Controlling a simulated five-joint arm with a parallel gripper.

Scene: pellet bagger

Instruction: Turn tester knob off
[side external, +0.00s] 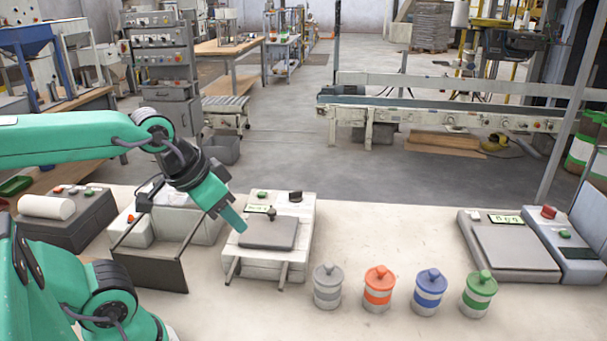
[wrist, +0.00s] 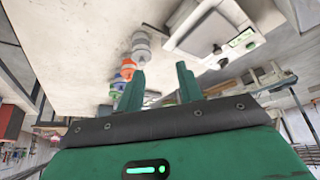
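The tester (side external: 262,262) is a white box with a grey plate on top, standing on the bench in the middle of the side view. A black knob (side external: 296,196) sits at its back right, with a green button and a small green display to the left. Which way the knob is turned is too small to tell. My gripper (side external: 234,222) hangs at the tester's left side, in front of the knob and apart from it. In the wrist view my gripper (wrist: 159,68) has its fingers apart with nothing between them. Part of the tester (wrist: 196,28) shows beyond the right finger.
Grey (side external: 327,287), orange (side external: 379,289), blue (side external: 430,292) and green (side external: 478,294) lidded jars stand right of the tester. A scale (side external: 510,247) is farther right. A dark-framed sealer (side external: 150,262) stands close on the left. The bench behind the jars is clear.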

